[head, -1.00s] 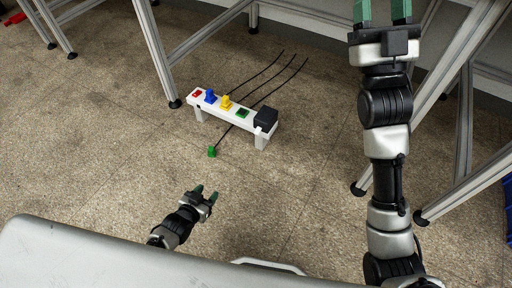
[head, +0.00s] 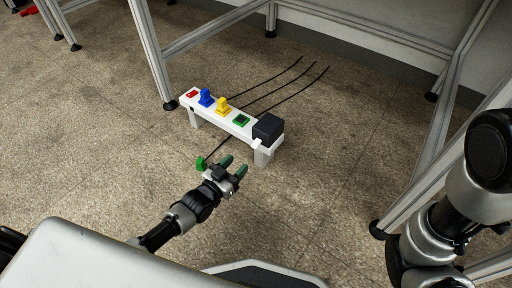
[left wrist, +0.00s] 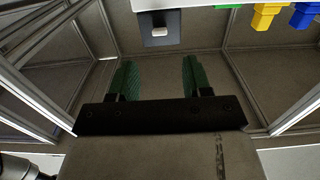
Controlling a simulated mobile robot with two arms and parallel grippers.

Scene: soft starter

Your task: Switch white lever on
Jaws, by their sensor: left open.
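A small white lever (left wrist: 159,31) on a dark plate shows at the top of the left wrist view, at the edge of a white bench (head: 217,117). In the head view the lever is a small white tip (head: 257,143) beside the black box (head: 268,127) at the bench's right end. My left gripper (head: 233,166) is open and empty, in front of the bench and apart from it, below and left of the lever in the head view. Its two green fingers (left wrist: 157,78) show spread in the left wrist view. My right gripper is out of view.
The bench also carries a red switch (head: 192,94), blue plug (head: 206,97), yellow plug (head: 222,105) and green socket (head: 241,121). Metal table legs (head: 157,55) stand around.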

